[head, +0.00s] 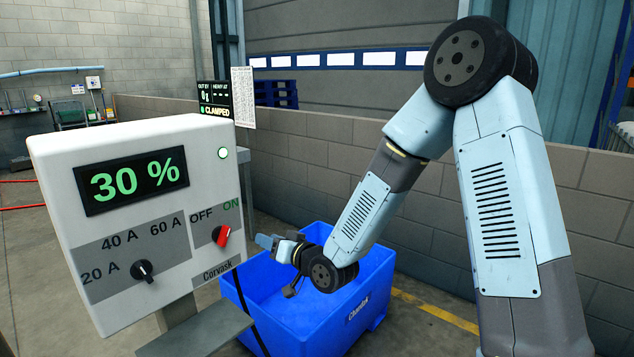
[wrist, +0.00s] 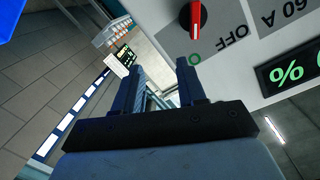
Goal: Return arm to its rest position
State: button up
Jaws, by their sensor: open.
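My arm reaches down from the upper right in the head view. My gripper (head: 270,243) is above the blue bin, close to the right side of the white control box (head: 135,205); its fingers are too small there to make out. In the wrist view my gripper (wrist: 162,75) shows two dark blue fingers apart, with nothing between them. The red switch (head: 221,236) on the box points to ON; it also shows in the wrist view (wrist: 194,18), beyond the fingertips and apart from them.
The green display (head: 131,180) reads 30 %. A large blue bin (head: 365,310) stands on the floor under my gripper. A low block wall (head: 580,180) runs behind. A black sign (head: 216,98) reading CLAMPED stands behind the box.

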jog(key=s+d+r+g+h, duration=0.15)
jog(key=d+r+h, duration=0.25)
jog(key=d, duration=0.4)
jog(key=s+d+r+m+h, duration=0.1)
jog(key=s+d+r+h, duration=0.15)
jog(key=d, duration=0.45)
jog(key=s+d+r+h, duration=0.1)
jog(key=d+r+h, duration=0.3)
jog(key=d, duration=0.4)
jog(key=s+d+r+m+g, duration=0.1)
jog(key=s+d+r, duration=0.1)
jog(key=s+d, duration=0.2)
jog(key=s+d+r+m+g+h, duration=0.1)
jog(key=s+d, duration=0.3)
jog(key=s, duration=0.7)
jog(key=s+d+r+m+g+h, duration=0.1)
jog(key=s+d+r+g, duration=0.1)
jog(key=s, duration=0.6)
jog(key=shift+d+r, duration=0.65)
jog(key=shift+d, duration=0.35)
jog(key=shift+w, duration=0.1)
